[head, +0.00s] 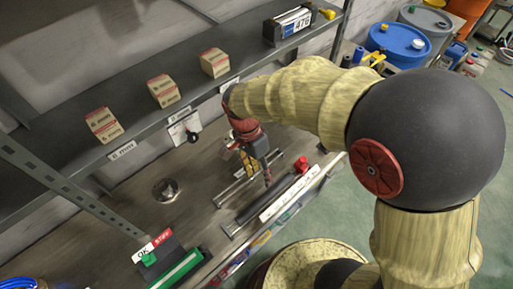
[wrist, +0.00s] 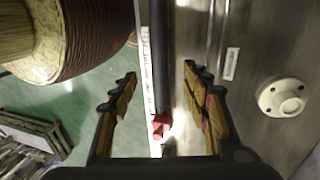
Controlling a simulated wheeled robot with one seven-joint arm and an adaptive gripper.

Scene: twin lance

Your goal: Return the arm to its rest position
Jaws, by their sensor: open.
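My arm (head: 300,95) reaches from the right over a workbench in the head view. My gripper (head: 262,170) hangs at its end, pointing down above the bench near its front edge. In the wrist view my gripper (wrist: 160,72) is open, with its two fingers well apart and nothing held. A dark bar (wrist: 161,60) with a red end (wrist: 161,126) lies below, between the fingers. Whether the fingertips touch anything on the bench is hard to tell.
A shelf (head: 225,62) with several small cartons (head: 163,90) runs above the bench behind my gripper. A round metal disc (head: 165,190) sits on the bench to the left.

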